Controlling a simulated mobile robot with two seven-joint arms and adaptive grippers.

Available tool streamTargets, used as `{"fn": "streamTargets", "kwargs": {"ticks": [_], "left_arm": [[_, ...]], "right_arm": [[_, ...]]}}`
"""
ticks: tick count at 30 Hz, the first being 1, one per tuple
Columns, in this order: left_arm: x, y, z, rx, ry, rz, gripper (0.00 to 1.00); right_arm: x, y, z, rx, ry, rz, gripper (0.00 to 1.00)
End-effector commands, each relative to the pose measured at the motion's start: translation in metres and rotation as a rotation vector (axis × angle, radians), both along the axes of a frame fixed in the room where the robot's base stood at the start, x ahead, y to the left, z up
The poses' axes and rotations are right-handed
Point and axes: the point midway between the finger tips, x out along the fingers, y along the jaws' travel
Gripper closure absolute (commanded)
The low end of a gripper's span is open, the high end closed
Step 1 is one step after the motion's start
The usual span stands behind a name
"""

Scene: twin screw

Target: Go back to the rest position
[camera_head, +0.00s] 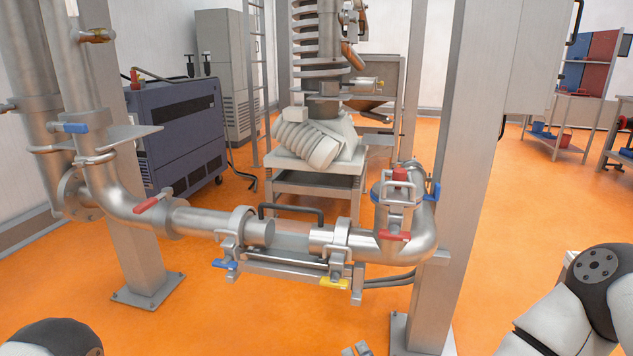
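My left arm shows only as a dark rounded joint (52,338) in the bottom left corner. Its gripper is out of the frame. My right arm (560,318) is at the lower right, a white link with a dark round joint. Small grey tips (357,349) at the bottom edge look like part of my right gripper. The rest of it is cut off, so its opening is unclear. Both arms appear apart from the pipework. A metal pipe assembly (205,222) crosses the middle, with a black handle (291,209) over a short cradle section (285,264).
Steel posts stand left (135,240) and right (462,150) of the pipe. Red, blue and yellow valve levers stick out from it. Behind are a purple-grey machine (180,135), a screw unit (310,145) on a metal table, and shelves (565,125). Orange floor in front is clear.

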Motion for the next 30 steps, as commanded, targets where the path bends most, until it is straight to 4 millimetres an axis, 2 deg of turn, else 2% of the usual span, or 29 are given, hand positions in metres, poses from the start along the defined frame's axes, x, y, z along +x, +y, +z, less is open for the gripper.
{"fn": "streamTargets", "kwargs": {"ticks": [1, 2, 3, 5, 6, 8, 9, 12, 13, 15, 18, 30], "left_arm": [[0.009, 0.0, 0.01, -0.001, -0.031, 0.0, 0.51], [0.012, 0.0, 0.013, 0.0, -0.04, 0.001, 0.51], [0.016, 0.0, 0.018, -0.001, -0.053, 0.002, 0.51], [0.022, 0.0, 0.024, -0.001, -0.072, 0.002, 0.51], [0.026, 0.0, 0.028, 0.0, -0.086, 0.003, 0.51], [0.032, 0.0, 0.034, 0.0, -0.106, 0.003, 0.51], [0.035, 0.0, 0.037, -0.001, -0.119, 0.003, 0.51], [0.042, 0.0, 0.044, -0.001, -0.144, 0.003, 0.51], [0.044, 0.0, 0.046, 0.0, -0.15, 0.004, 0.51], [0.047, 0.0, 0.048, -0.001, -0.159, 0.004, 0.51], [0.048, -0.001, 0.049, -0.001, -0.162, 0.004, 0.51], [0.046, 0.0, 0.048, -0.001, -0.158, 0.004, 0.51]], "right_arm": [[-0.036, 0.007, -0.019, -0.086, 0.107, 0.124, 0.68], [-0.06, 0.009, -0.035, -0.138, 0.182, 0.2, 0.68], [-0.095, 0.007, -0.056, -0.207, 0.281, 0.3, 0.68], [-0.149, -0.002, -0.08, -0.302, 0.429, 0.445, 0.68], [-0.185, -0.012, -0.092, -0.361, 0.526, 0.538, 0.68], [-0.239, -0.032, -0.102, -0.44, 0.667, 0.67, 0.68], [-0.272, -0.047, -0.105, -0.485, 0.758, 0.749, 0.68], [-0.34, -0.084, -0.101, -0.566, 0.948, 0.909, 0.68], [-0.355, -0.093, -0.098, -0.582, 0.994, 0.944, 0.68], [-0.382, -0.111, -0.091, -0.606, 1.076, 1.006, 0.68], [-0.401, -0.123, -0.085, -0.62, 1.139, 1.05, 0.68], [-0.405, -0.124, -0.086, -0.618, 1.151, 1.057, 0.68]]}}
